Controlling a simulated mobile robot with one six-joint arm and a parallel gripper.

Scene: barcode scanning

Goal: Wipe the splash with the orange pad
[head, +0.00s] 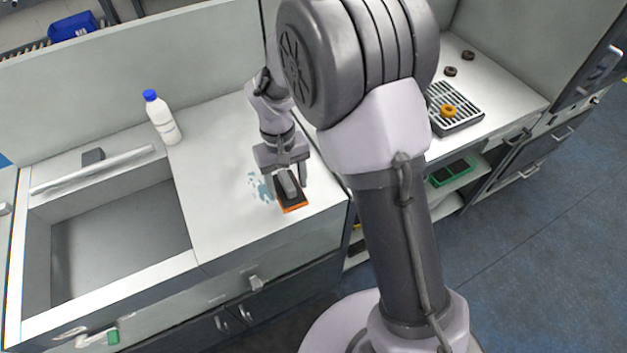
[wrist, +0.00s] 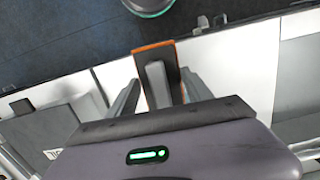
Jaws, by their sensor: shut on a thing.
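The orange pad (head: 292,206) has a dark top and a grey handle block. It is on or just above the white counter, near its front edge; I cannot tell if it touches. My gripper (head: 290,182) is shut on the pad's grey handle. In the wrist view the pad (wrist: 154,51) shows between the two fingers of my gripper (wrist: 155,90). The splash (head: 261,188) is a pale blue patch on the counter just left of the pad. Part of the splash may be hidden by the pad and gripper. It is not visible in the wrist view.
A white bottle with a blue cap (head: 162,120) stands at the back of the counter. A sink (head: 120,240) opens to the left. A rack tray (head: 457,121) with an orange ring sits on the right counter. The counter left of the splash is clear.

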